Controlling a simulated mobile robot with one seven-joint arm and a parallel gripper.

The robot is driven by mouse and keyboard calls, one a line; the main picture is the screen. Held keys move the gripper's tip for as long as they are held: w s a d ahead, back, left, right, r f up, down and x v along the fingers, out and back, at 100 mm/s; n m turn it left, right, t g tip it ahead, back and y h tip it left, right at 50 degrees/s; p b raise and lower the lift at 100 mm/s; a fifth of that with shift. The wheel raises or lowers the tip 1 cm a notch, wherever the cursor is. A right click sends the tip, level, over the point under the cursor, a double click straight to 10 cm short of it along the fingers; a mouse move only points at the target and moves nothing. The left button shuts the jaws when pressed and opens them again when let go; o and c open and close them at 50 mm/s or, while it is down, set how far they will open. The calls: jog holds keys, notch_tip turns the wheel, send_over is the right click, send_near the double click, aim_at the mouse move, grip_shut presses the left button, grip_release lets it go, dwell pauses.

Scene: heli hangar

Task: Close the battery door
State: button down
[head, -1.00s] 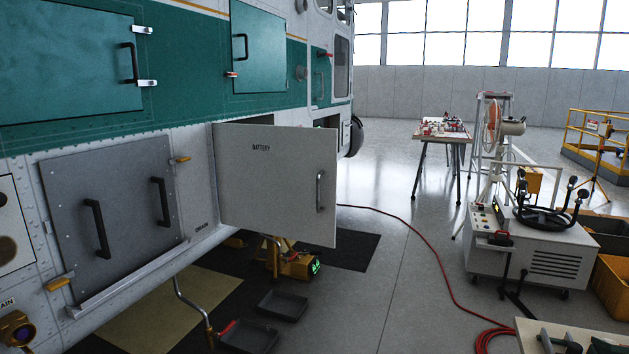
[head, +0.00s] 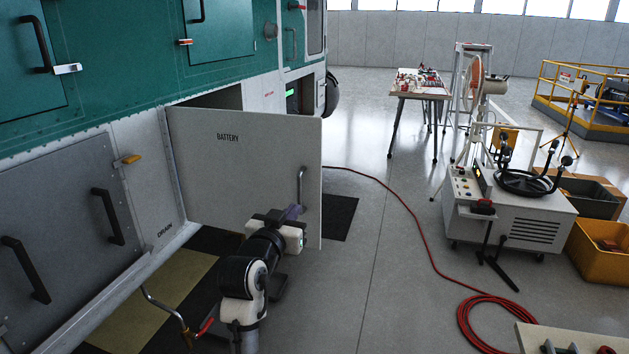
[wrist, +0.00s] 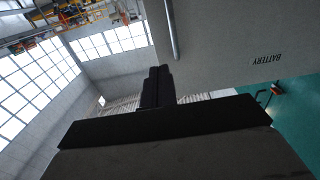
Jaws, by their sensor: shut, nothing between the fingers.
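The battery door (head: 230,165) is a light grey panel marked BATTERY, standing open and swung out from the helicopter's side, with a dark opening (head: 220,98) showing above and behind it. Its grey bar handle (head: 301,190) is near its right edge. My gripper (head: 297,212) is in front of the door's lower right part, close to the handle's lower end; I cannot tell whether it touches. In the wrist view the door (wrist: 235,45) fills the upper right, its handle (wrist: 172,30) lies ahead, and my shut, empty fingers (wrist: 157,88) are just below the handle.
A white ground cart (head: 510,215) stands at right, with a red hose (head: 410,225) curving across the floor. A crank handle with a red grip (head: 205,327) stands low below the door. Open floor (head: 370,270) lies right of the door.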

aim_at(315, 181)
jog(key=p+x, duration=0.4)
jog(key=x, duration=0.8)
jog(key=shift+r, duration=0.15)
jog(key=shift+w+d+p, duration=0.15)
jog(key=shift+w+p, duration=0.15)
jog(key=shift+w, duration=0.15)
